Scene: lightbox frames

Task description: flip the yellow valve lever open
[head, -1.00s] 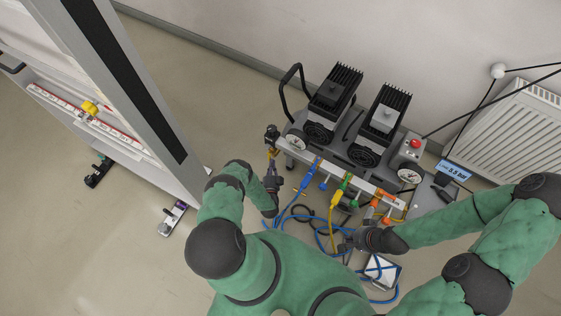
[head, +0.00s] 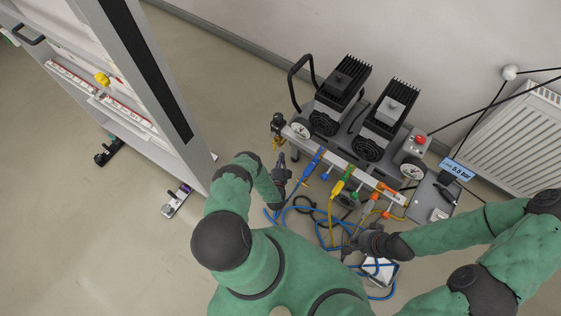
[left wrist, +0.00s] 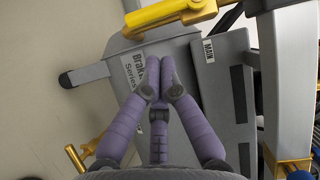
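The yellow valve lever (head: 278,143) hangs at the dark valve on the left end of the pump cart's rail. In the left wrist view, a yellow bar (left wrist: 160,15) with a round hub crosses the top, above a grey plate labelled MAIN (left wrist: 208,50). My left gripper (head: 284,160) is just below and right of the lever in the head view. In the left wrist view its purple fingers (left wrist: 157,62) are together, with nothing visible between them and a gap to the yellow bar. My right gripper (head: 347,251) is low by the blue hoses; its fingers are unclear.
The cart has two black pumps (head: 343,84), a front rail (head: 345,160) with blue, green and orange valves, and a red button (head: 420,139). Blue hoses (head: 324,222) lie on the floor near my arms. A white radiator (head: 520,140) stands right; a tall frame (head: 140,70) stands left.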

